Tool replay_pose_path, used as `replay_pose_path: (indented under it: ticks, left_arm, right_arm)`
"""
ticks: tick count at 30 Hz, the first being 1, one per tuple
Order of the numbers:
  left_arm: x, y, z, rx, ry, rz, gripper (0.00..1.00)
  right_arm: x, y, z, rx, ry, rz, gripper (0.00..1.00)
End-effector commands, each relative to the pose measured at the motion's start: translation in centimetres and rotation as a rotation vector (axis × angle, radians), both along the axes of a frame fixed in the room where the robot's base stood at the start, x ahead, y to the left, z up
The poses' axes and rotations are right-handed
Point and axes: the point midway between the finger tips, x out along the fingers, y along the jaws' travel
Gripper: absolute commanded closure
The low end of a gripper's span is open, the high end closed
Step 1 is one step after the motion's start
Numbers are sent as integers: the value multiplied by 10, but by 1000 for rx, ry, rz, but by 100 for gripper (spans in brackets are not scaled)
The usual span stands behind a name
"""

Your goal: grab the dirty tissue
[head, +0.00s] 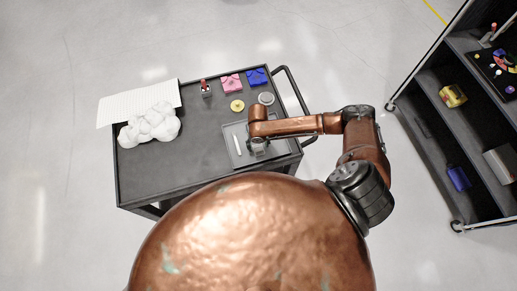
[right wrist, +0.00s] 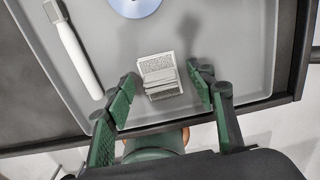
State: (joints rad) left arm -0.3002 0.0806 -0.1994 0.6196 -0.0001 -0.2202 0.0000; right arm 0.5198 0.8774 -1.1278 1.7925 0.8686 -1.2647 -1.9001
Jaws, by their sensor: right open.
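A small folded piece with a grey speckled face and pale layered edges, which looks like the dirty tissue (right wrist: 160,72), lies on a grey tray (right wrist: 225,25) in the right wrist view. My right gripper (right wrist: 165,80) is open, with one green finger on each side of this piece and a gap on both sides. In the head view my right gripper (head: 257,147) is over the tray (head: 232,130) at the cart's right front, and the piece cannot be made out there. My left gripper is not in view.
A white-handled tool (right wrist: 75,50) and a shiny disc (right wrist: 135,5) lie on the tray. The dark cart (head: 185,165) also holds a white crumpled pile (head: 150,127), a ribbed white sheet (head: 140,98), pink (head: 231,83) and blue (head: 257,77) pieces. A shelf (head: 440,125) stands right.

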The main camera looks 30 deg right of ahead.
Motion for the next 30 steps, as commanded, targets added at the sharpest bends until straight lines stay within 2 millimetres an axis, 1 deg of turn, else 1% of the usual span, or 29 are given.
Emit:
replay_pose_path:
  ticks: [1, 2, 13, 23, 26, 29, 30]
  left_arm:
    - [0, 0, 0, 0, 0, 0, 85]
    - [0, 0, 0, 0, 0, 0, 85]
    - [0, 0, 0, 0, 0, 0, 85]
    - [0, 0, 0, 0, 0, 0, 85]
    - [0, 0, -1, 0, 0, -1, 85]
    - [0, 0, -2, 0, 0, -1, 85]
    - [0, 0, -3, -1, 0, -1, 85]
  right_arm:
    - [0, 0, 0, 0, 0, 0, 50]
    - [0, 0, 0, 0, 0, 0, 52]
    - [0, 0, 0, 0, 0, 0, 77]
    - [0, 0, 2, 1, -1, 0, 78]
    - [1, 0, 7, 1, -2, 0, 78]
    - [2, 0, 16, 1, -3, 0, 78]
    - [2, 0, 22, 1, -3, 0, 78]
